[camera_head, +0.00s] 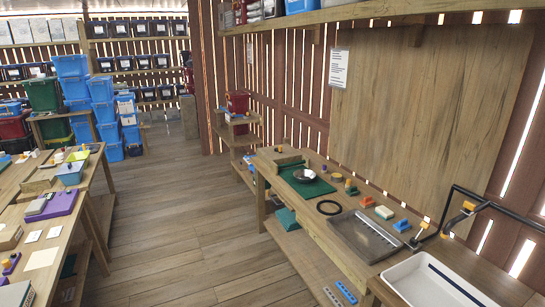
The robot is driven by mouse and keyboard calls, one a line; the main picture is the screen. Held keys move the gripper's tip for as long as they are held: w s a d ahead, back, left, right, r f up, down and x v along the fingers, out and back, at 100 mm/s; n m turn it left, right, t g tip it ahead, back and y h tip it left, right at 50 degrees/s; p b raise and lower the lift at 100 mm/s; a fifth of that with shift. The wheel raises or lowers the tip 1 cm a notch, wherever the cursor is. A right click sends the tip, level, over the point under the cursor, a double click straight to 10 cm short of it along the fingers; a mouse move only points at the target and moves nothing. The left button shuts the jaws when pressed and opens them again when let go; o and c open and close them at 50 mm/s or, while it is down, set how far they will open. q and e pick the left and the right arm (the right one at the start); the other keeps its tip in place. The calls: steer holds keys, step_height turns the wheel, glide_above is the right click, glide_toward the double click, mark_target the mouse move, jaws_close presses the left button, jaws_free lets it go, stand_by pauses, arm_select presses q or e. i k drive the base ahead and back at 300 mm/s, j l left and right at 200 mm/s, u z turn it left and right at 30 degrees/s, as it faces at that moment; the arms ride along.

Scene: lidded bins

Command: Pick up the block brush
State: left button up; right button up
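I cannot tell for certain which thing is the block brush. One small block with a cream top and green lower part (384,212) lies on the right workbench (325,227), among small coloured pieces. A grey, brush-like block (38,206) lies on a purple tray (59,205) on the left table. Both are small in the head view, and bristles cannot be made out. Neither of my grippers shows in the head view.
A white basin (410,286) is at the front right. Blue bins (102,90) stand at the back. The wooden floor (190,225) between the tables is clear.

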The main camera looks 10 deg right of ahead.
mark_target(367, 202)
steer(key=i+z, duration=0.1)
steer(key=i, duration=0.95)
steer(key=i+j+z, duration=0.1)
steer(key=i, duration=0.9)
steer(key=j, duration=0.15)
